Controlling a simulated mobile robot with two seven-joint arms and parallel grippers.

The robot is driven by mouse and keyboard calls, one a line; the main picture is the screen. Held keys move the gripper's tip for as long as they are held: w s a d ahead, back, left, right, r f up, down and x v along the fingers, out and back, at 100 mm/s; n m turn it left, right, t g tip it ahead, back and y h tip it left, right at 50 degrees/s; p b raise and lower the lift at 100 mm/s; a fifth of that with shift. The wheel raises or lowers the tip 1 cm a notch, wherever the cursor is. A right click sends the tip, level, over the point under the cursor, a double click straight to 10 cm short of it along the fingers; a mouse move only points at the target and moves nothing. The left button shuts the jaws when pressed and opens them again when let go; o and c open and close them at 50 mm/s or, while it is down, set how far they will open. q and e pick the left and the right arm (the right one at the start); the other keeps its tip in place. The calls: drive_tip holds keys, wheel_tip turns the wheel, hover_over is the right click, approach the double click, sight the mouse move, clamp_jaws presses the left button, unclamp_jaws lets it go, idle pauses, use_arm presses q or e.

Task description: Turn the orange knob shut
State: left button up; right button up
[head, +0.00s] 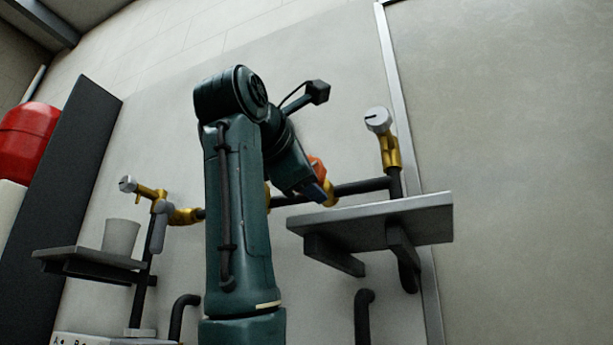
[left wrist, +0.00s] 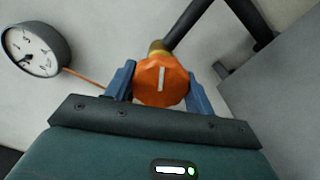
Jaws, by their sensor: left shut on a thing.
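The orange knob (left wrist: 161,80) sits on a brass valve fitting (left wrist: 157,47) on a dark pipe, seen face-on in the left wrist view. A pale line marks its face and stands nearly upright there. My left gripper (left wrist: 160,84) is shut on the knob, with one blue finger at each side. In the head view the knob (head: 317,166) shows only in part beside my left gripper (head: 322,190), and my arm hides much of the pipe. My right gripper is not in view.
A grey shelf (head: 370,217) juts out just below and right of the knob. A cup (head: 120,238) stands on the left shelf (head: 75,257). A round gauge (left wrist: 36,49) is left of the knob.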

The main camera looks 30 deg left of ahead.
use_arm(q)
drive_tip(key=m, duration=0.5)
drive_tip(key=shift+m+b, duration=0.3)
drive_tip(key=m, duration=0.5)
drive_tip(key=shift+m, duration=0.3)
drive_tip(key=m+b, duration=0.1)
drive_tip(key=m, duration=0.9)
drive_tip(key=shift+m, duration=0.4)
drive_tip(key=m, duration=1)
drive_tip(key=shift+p, duration=0.35)
drive_tip(key=m+p, duration=0.1)
drive_tip(key=m, duration=0.4)
drive_tip(key=shift+f+m+p, duration=0.1)
drive_tip(key=shift+m+p, duration=0.6)
drive_tip(key=shift+m, duration=2)
